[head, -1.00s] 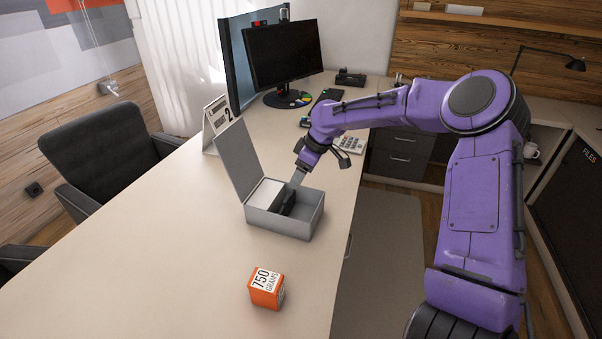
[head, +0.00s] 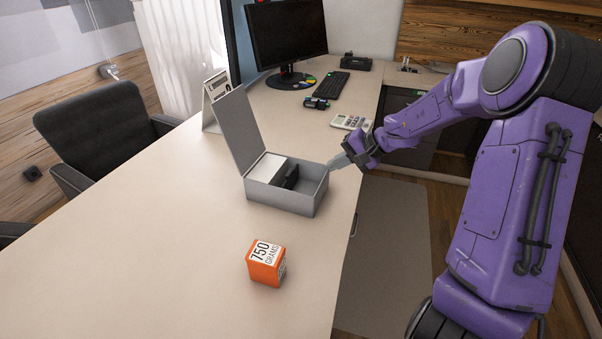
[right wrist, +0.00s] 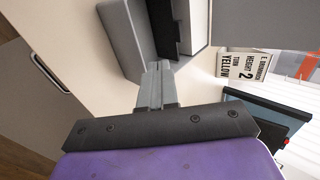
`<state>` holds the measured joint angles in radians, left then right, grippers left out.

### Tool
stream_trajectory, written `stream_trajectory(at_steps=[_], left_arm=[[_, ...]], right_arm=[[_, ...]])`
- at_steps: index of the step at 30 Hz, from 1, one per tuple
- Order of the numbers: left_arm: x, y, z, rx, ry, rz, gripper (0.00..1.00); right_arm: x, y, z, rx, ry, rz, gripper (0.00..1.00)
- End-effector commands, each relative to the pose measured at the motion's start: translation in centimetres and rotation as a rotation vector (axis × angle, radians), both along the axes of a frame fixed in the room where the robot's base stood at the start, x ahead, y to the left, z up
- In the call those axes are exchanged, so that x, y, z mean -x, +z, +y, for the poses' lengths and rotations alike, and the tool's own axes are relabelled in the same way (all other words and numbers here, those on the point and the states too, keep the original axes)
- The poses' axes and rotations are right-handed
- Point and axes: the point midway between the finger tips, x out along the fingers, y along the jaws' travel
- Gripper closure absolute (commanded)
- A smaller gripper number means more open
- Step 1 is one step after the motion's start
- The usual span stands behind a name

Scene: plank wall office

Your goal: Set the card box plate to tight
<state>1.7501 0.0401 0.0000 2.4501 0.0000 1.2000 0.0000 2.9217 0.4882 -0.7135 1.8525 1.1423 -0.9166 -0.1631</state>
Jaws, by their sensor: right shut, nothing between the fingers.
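The grey card box (head: 296,199) stands on the desk with its lid (head: 241,143) raised at the left. White cards (head: 267,167) fill its left part. A dark plate (head: 289,178) stands upright close against the cards; I cannot tell whether it touches them. The right part of the box is empty. My right gripper (head: 333,164) is shut and empty, just outside the box's right rear corner. In the right wrist view its fingers (right wrist: 156,88) are together, with the box wall (right wrist: 128,38) and the dark plate (right wrist: 163,25) beyond them. My left gripper is not in view.
An orange 750-gram box (head: 266,264) stands in front of the card box. A calculator (head: 349,122), keyboard (head: 331,84) and monitor (head: 287,35) stand farther back. A flip calendar (head: 215,98) is behind the lid. The desk's front left is clear.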

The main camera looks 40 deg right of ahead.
Motion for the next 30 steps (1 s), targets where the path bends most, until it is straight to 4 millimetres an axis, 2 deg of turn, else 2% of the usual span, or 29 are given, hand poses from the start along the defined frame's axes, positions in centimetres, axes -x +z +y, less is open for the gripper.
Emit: stream_trajectory(at_steps=[11, 15, 19, 30], left_arm=[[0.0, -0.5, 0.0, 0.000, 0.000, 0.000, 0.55], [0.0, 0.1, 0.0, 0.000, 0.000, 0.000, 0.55], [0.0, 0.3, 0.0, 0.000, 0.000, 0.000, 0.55], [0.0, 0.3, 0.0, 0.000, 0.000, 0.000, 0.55]], right_arm=[[-5.2, -5.8, 2.8, 0.003, 0.004, 0.005, 1.00], [-7.3, -5.7, 3.9, 0.005, 0.005, 0.002, 1.00], [-8.5, -5.7, 4.5, 0.004, 0.003, 0.000, 1.00], [-9.0, -5.8, 4.7, 0.002, 0.003, 0.000, 1.00]])
